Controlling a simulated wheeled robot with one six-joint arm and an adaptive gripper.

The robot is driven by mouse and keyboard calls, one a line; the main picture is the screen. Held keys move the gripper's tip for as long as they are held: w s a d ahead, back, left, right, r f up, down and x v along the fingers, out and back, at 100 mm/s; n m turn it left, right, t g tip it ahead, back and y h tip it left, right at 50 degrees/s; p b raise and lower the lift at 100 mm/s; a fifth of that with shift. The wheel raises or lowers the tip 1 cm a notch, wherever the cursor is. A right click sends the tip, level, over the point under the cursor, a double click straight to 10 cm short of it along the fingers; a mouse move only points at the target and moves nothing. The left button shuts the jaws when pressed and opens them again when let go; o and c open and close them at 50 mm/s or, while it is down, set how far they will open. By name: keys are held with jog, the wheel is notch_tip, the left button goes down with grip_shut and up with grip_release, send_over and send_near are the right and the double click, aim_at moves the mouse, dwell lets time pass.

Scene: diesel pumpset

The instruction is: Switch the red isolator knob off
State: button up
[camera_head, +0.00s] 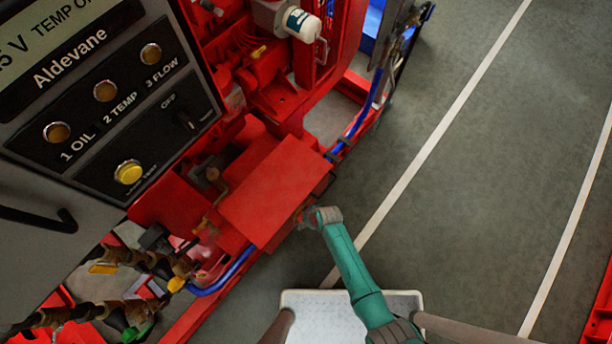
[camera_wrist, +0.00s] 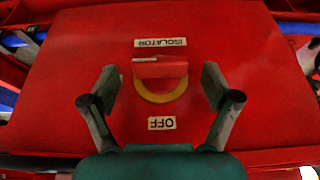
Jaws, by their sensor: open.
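The red isolator knob (camera_wrist: 160,68) shows in the wrist view as a red bar lying crosswise on a yellow ring (camera_wrist: 160,97). A short pale mark is at its upper left edge. An upside-down ISOLATOR label (camera_wrist: 160,42) is above it and an upside-down OFF label (camera_wrist: 162,123) below, on a red panel (camera_wrist: 80,45). My gripper (camera_wrist: 158,80) is open, one finger on each side of the knob, with gaps and no visible contact. In the head view my gripper (camera_head: 308,217) is at the lower right edge of the red box (camera_head: 270,190); the knob is not discernible there.
A grey control panel (camera_head: 90,205) with lamps, a yellow button (camera_head: 129,172) and a black switch (camera_head: 186,121) stands at left. Blue hoses (camera_head: 222,280) and red machine parts surround the box. The grey floor (camera_head: 480,150) at right is clear.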

jog(key=c, duration=1.1)
jog(key=shift+c, duration=0.2)
